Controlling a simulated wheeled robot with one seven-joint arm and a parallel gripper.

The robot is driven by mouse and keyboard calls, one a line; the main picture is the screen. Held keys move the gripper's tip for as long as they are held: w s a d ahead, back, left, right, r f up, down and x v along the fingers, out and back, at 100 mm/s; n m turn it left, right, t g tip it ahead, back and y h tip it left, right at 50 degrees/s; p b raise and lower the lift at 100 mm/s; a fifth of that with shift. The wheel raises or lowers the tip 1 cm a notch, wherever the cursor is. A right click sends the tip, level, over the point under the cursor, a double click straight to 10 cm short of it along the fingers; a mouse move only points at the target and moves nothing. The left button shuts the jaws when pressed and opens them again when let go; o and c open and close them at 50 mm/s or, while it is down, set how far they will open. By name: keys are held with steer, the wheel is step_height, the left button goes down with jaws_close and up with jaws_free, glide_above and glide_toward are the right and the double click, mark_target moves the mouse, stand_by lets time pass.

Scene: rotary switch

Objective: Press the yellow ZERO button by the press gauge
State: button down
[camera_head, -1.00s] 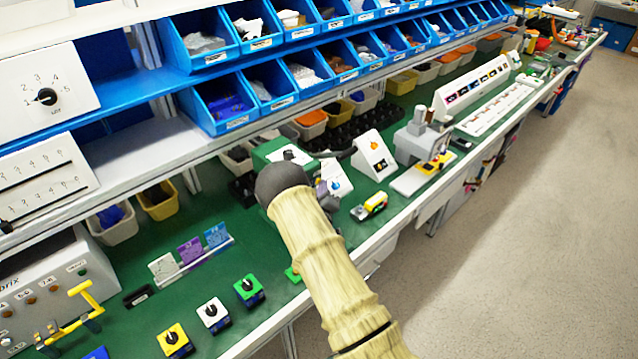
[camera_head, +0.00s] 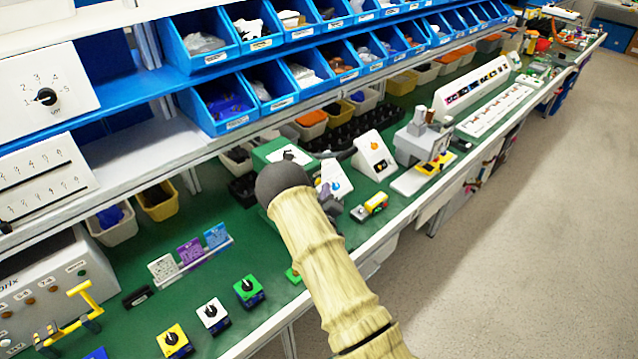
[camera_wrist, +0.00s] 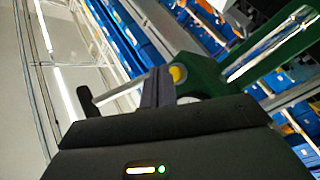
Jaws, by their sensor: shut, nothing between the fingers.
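In the wrist view a round yellow button (camera_wrist: 178,74) sits on a dark green body (camera_wrist: 208,77). Its lettering is not legible, and I cannot make out a gauge face. My gripper (camera_wrist: 160,82) is shut and empty. Its fingertips are right beside the button in the picture, overlapping its left edge; I cannot tell whether they touch it. In the head view the green press (camera_head: 272,152) stands on the bench behind my arm. My arm hides the button and most of my gripper there.
A black-ended lever (camera_wrist: 86,102) on a metal rod lies left of my fingers. White sloped panels (camera_head: 374,156) and a small yellow box (camera_head: 370,207) stand right of my arm. Several switch blocks line the bench front, including a green one (camera_head: 249,291). Blue bins (camera_head: 222,102) hang above.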

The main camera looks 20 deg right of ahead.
steer(key=s+d, duration=0.1)
steer(key=s, duration=0.1)
steer(key=s+d, duration=0.1)
steer(key=s, duration=0.1)
steer(key=shift+s+d, duration=0.2)
stand_by(0.5)
steer(key=shift+r, duration=0.1)
stand_by(0.5)
steer(key=s+a+r+m+g+y, duration=0.2)
steer(key=s+r+g, duration=0.2)
steer(key=s, duration=0.5)
steer(key=s+a+r+m+g+y, duration=0.2)
steer(key=s+g, duration=0.4)
steer(key=s, duration=0.4)
steer(key=s+a+r+m+g+y, duration=0.1)
steer(key=s+a+r+g, duration=0.3)
steer(key=s, duration=0.5)
step_height(320, 180, up, 3)
steer(key=shift+s+a+f+m+g+y, duration=0.1)
steer(key=shift+s+a+m+g+y, duration=0.15)
steer(key=shift+s+m+g+y, duration=0.25)
